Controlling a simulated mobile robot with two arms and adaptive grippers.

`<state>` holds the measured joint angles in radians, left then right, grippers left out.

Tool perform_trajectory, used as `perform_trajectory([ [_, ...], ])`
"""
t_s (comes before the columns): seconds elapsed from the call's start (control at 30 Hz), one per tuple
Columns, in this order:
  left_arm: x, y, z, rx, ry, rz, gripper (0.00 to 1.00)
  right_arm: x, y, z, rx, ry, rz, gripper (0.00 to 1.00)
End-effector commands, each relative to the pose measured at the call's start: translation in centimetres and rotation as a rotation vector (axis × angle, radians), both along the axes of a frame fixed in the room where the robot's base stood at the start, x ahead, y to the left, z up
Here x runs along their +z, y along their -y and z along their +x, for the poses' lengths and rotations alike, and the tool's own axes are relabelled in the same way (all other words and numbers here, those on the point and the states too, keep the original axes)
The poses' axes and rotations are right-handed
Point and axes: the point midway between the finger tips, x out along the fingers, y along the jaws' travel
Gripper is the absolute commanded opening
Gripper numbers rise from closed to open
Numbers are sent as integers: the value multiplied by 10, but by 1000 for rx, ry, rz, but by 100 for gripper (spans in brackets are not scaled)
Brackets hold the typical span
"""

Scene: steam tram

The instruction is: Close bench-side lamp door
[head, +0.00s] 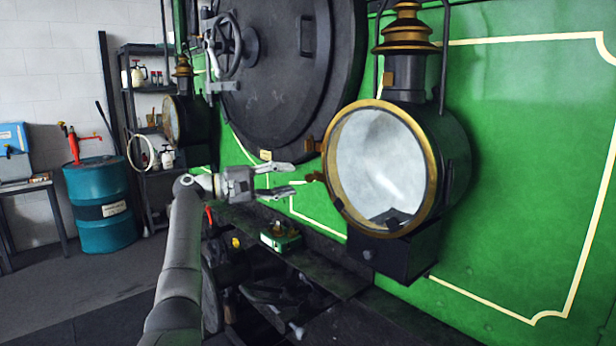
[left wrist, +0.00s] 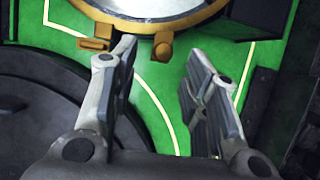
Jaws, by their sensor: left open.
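A large round lamp (head: 381,170) with a brass rim and a pale, shiny face is mounted on the green tram front. Brown tabs (head: 313,176) stick out from its left edge. I cannot tell whether its door is fully shut. A second, smaller-looking lamp (head: 185,118) hangs farther left, its face turned mostly away. My left gripper (head: 287,179) is open and empty, just left of the near lamp's lower tab, with no clear contact. In the left wrist view, the brass rim (left wrist: 150,18) and a brass tab (left wrist: 162,47) show beyond the open fingers. My right gripper is not in view.
The dark round smokebox door (head: 285,90) with a handwheel (head: 228,45) lies between the lamps. A dark ledge holding a small green box (head: 281,239) is below my gripper. A blue drum (head: 101,204), shelves and a bench (head: 28,186) stand at the left.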

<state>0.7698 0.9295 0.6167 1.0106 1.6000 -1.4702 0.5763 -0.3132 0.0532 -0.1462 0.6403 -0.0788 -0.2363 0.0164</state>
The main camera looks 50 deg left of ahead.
Motion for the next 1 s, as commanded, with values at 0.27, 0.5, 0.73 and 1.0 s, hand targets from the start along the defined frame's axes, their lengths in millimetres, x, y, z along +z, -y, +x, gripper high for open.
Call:
perform_trajectory([
  [0.27, 0, -17, -38, 0, 0, 1, 42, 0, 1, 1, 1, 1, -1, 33],
  [0.5, 1, -19, -44, 0, 0, 1, 42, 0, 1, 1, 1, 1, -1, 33],
  [0.73, 1, -19, -43, 0, 0, 1, 42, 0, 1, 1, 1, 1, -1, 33],
  [1.0, -2, -18, -42, -1, -5, 5, 42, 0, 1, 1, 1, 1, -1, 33],
])
